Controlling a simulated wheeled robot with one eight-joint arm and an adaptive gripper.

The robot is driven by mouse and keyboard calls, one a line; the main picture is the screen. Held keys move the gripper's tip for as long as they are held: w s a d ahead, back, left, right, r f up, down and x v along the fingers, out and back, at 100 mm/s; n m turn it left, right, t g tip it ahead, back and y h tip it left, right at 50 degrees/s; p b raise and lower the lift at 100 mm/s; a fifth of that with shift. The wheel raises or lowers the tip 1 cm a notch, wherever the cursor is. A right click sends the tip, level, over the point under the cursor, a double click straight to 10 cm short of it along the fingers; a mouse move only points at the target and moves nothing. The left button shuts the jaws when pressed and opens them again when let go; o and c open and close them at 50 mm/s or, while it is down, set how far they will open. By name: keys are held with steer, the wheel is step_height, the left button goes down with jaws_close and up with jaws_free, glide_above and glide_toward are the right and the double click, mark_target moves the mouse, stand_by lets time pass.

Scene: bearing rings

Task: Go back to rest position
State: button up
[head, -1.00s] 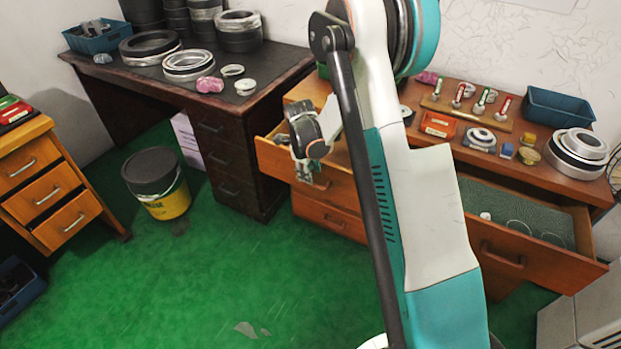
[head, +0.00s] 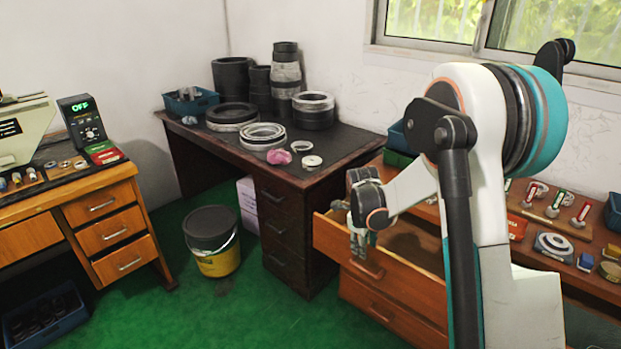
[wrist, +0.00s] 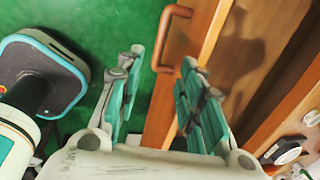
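My gripper (wrist: 158,95) shows in the wrist view with its two teal fingers spread apart and nothing between them. It hangs by an open wooden drawer, with the drawer's handle (wrist: 166,38) beyond the fingertips. In the head view my gripper (head: 359,240) is small and points down at the front of the open drawer (head: 345,243). My arm is folded, with its elbow high at the right of the head view. I cannot tell whether the fingers touch the drawer front.
A dark desk (head: 345,140) holds bearing rings (head: 263,134) and a pink cloth. A bucket (head: 211,242) stands on the green floor (head: 190,310). A wooden workbench (head: 105,205) is at left. The wooden cabinet's top (head: 550,235) holds small parts. Floor between them is clear.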

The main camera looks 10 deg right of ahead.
steer(key=s+a+r+n+t, duration=0.1)
steer(key=s+a+r+n, duration=0.2)
steer(key=s+r+n, duration=0.5)
steer(key=s+a+r+n+t, duration=0.25)
steer(key=s+r+n, duration=0.2)
steer(key=r, duration=0.45)
steer(key=s+a+r+n+t+y, duration=0.1)
steer(key=s+a+n, duration=0.1)
steer(key=s+n, duration=0.6)
steer(key=s+a+r+n+t, duration=0.1)
steer(key=s+a+r+n, duration=0.1)
steer(key=s+n, duration=0.6)
steer(key=shift+s+a+r+y, duration=0.25)
steer(key=shift+s+a+y, duration=0.2)
steer(key=shift+a, duration=0.3)
